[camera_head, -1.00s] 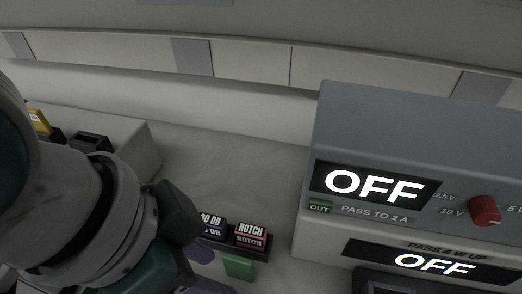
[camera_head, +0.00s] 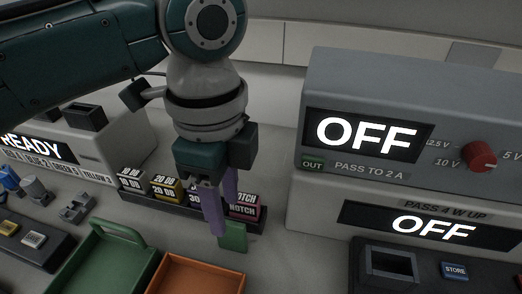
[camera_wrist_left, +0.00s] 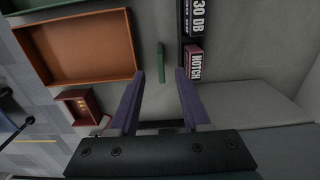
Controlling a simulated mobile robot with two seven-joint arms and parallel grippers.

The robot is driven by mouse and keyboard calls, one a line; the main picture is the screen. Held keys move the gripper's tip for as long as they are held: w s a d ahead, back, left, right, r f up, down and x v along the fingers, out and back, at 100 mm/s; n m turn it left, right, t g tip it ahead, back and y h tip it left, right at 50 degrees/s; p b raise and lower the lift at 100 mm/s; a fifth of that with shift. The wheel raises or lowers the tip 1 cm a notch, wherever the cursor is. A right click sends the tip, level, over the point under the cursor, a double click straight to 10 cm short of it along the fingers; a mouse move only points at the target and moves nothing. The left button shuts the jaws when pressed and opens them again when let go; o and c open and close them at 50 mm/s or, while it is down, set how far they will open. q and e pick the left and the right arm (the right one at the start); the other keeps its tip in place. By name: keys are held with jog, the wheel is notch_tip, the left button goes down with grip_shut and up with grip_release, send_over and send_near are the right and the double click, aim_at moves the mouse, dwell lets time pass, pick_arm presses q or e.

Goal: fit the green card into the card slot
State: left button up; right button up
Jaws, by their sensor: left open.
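The green card (camera_head: 234,237) stands on the bench just in front of the rack with the labelled blocks. In the left wrist view the card (camera_wrist_left: 161,62) is seen edge-on, ahead of and between the fingertips, with nothing gripping it. My left gripper (camera_head: 220,230) points down with its purple fingers apart, beside the card. It also shows open and empty in the left wrist view (camera_wrist_left: 154,74). A black socket (camera_head: 85,116) sits on top of the pale box marked READY; I cannot tell for sure that it is the card slot. My right gripper is not in view.
The block rack (camera_head: 178,211) is close behind the fingers. A green tray (camera_head: 108,235) and an orange tray (camera_head: 198,263) lie in front. Grey instruments with OFF displays (camera_head: 368,136) stand at right. A black unit with a recess (camera_head: 388,266) is at lower right.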

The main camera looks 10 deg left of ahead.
aim_at(229, 222)
pick_arm(q)
notch_tip(229, 222, down, 5)
jog(key=shift+d+f+b, duration=0.1)
jog(key=shift+b, duration=0.45)
grip_shut()
